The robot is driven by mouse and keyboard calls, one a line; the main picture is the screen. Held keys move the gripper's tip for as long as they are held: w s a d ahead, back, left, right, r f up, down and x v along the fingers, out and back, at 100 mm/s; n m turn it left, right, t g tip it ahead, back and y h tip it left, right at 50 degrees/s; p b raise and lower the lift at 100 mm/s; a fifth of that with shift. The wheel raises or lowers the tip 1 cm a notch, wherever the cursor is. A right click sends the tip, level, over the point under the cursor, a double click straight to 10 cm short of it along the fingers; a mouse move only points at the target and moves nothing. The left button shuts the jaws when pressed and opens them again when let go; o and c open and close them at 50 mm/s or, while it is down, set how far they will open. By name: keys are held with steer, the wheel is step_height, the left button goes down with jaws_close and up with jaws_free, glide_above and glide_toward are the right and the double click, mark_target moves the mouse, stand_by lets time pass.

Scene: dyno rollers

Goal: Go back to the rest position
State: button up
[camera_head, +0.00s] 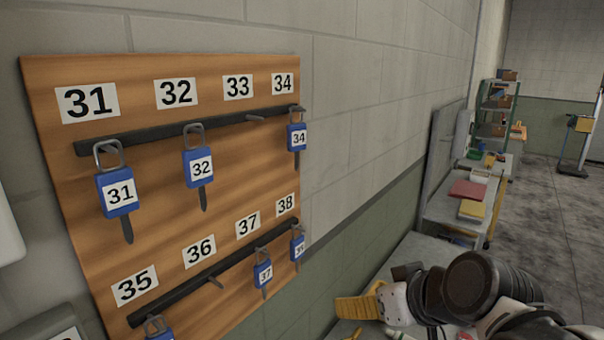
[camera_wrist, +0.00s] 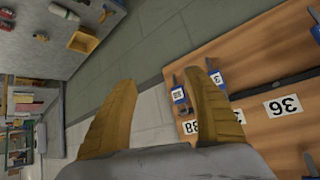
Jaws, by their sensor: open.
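My gripper (camera_head: 362,306) shows low in the head view, in front of the grey table beside the key board, with a yellow finger to the left of my dark wrist. The wooden board (camera_head: 240,205) hangs on the wall at the left of the head view.
Blue numbered keys hang on the board, among them 31 (camera_head: 120,193), 32 (camera_head: 201,167), 34 (camera_head: 297,138) and 37 (camera_head: 263,272). The hooks under 33 (camera_head: 255,118) and 36 (camera_head: 215,282) are bare. A bench (camera_head: 440,212) and shelf stand further back; open floor (camera_head: 545,240) lies right.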

steer(key=s+d+f+m+h+b, duration=0.1)
steer(key=s+d+f+b, duration=0.1)
steer(key=f, duration=0.6)
steer(key=s+d+f+m+g+h+b, duration=0.1)
steer(key=s+d+f+b, duration=0.2)
steer(key=f+b, duration=0.4)
steer(key=s+d+f+m+h+b, duration=0.2)
steer(key=s+d+f+b, duration=0.1)
steer(key=f, duration=0.6)
steer(key=shift+s+f+b, duration=0.4)
steer(key=shift+s+b, duration=0.05)
steer(key=shift+b, duration=0.7)
